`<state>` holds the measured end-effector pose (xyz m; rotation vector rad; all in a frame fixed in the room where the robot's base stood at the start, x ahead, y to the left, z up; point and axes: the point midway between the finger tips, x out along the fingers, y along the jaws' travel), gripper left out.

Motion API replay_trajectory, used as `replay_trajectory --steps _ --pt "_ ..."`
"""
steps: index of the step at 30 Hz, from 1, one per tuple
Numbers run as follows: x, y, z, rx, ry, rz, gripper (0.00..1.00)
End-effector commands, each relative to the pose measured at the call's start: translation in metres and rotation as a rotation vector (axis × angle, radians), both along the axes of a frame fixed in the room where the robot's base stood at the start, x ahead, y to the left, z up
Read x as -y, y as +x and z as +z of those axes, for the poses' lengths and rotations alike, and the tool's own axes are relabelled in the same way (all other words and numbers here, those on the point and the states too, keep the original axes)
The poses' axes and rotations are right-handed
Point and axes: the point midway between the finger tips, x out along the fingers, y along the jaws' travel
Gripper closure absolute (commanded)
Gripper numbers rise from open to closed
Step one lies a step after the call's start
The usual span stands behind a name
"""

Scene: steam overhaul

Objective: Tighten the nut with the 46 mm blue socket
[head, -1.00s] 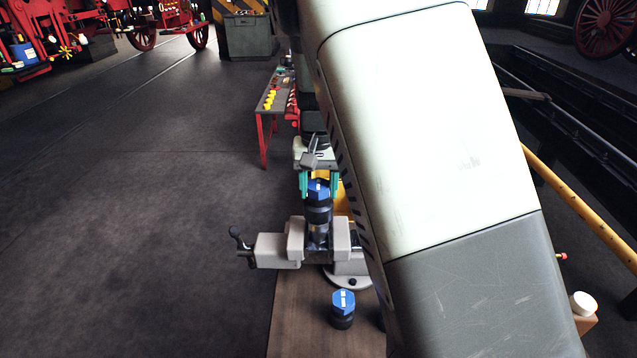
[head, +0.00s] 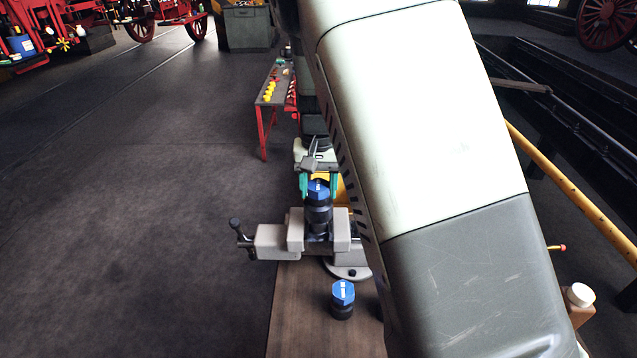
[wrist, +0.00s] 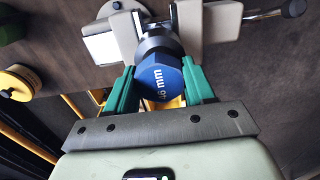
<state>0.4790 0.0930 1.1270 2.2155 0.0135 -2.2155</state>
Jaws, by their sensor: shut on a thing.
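My gripper (head: 318,185) has green fingers shut on a blue-topped socket (head: 318,195), above the grey vise (head: 270,241). In the wrist view the fingers grip both sides of the blue hexagonal head of this socket (wrist: 158,83); its label ends in "6 mm", the first digit partly unclear. The socket's dark lower body sits upright between the vise jaws (wrist: 218,22). The nut is hidden, apparently under the socket. A second blue-topped socket (head: 342,299) stands upright on the bench in front of the vise.
The wooden bench (head: 300,325) carries the vise and is clear at its near left. The vise handle (head: 240,235) sticks out left. A red-legged table (head: 265,130) with small parts stands behind. A yellow rail (head: 570,190) runs at right. Open floor lies left.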

Motion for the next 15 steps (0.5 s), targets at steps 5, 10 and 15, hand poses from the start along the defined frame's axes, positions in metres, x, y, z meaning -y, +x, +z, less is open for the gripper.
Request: replay_trajectory --steps 5,10,15 --pt "0.0001 0.0004 -0.0039 0.001 0.001 0.0 1.0" --pt "0.0001 0.0005 -0.0063 0.002 0.001 0.0 1.0" --pt "0.0001 0.0005 -0.0063 0.002 0.001 0.0 1.0"
